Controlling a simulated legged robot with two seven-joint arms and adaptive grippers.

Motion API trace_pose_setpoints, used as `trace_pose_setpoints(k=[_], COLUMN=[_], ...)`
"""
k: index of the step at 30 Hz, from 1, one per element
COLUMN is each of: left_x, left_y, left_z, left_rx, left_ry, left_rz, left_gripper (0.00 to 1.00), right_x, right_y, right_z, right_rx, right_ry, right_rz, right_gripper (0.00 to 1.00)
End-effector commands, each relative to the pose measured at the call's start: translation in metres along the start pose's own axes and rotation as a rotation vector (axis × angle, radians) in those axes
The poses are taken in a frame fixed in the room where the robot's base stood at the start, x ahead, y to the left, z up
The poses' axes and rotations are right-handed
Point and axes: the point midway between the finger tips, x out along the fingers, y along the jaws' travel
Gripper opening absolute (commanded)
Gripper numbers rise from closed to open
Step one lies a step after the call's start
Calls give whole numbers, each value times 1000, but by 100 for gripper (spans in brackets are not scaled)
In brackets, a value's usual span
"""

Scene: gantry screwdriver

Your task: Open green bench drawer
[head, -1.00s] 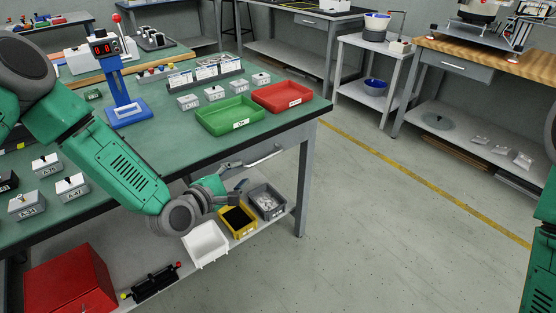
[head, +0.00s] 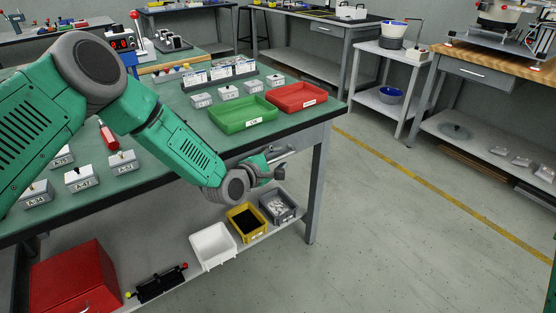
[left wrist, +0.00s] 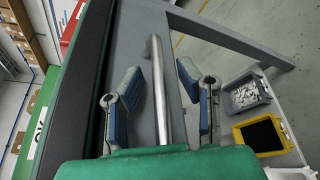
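The green-topped bench (head: 180,135) has a grey drawer (head: 311,140) under its right end, and it looks shut. Its bar handle (head: 284,156) is partly hidden by my left gripper (head: 270,170) in the head view. In the left wrist view the metal handle (left wrist: 160,90) runs lengthwise between the two spread fingers of my left gripper (left wrist: 157,80). There is a gap on both sides of the bar, so the fingers are around it but not closed on it. The grey drawer front (left wrist: 138,35) lies behind the handle. My right gripper is not in view.
On the bench stand a green tray (head: 243,115) and a red tray (head: 298,97). Below, the shelf holds a white bin (head: 213,246), a yellow bin (head: 246,221), a grey bin (head: 278,206) and a red box (head: 75,280). The floor right of the bench is clear.

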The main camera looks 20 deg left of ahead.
Motion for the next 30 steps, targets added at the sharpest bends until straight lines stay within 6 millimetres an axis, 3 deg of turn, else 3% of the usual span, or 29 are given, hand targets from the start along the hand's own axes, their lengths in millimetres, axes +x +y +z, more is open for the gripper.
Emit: trace_pose_setpoints(k=[1, 3, 4, 12, 17, 23, 30], left_x=[0, 0, 0, -2, -8, -24, -51], left_y=[0, 0, 0, -3, -13, -41, -87], left_z=[0, 0, 0, 2, 14, 52, 113], left_rx=[0, 0, 0, -1, -2, -3, -3], left_ry=[0, 0, 0, 0, 0, -1, -1], left_rz=[0, 0, 0, -3, -7, -14, -14], left_gripper=[31, 6, 0, 0, 0, 0, 0], right_x=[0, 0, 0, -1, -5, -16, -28], right_y=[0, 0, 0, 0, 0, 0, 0], right_z=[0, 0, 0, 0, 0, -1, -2], right_rx=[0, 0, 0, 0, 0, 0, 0], right_ry=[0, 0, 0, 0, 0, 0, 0], right_rz=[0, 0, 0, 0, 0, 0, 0], right_gripper=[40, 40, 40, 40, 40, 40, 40])
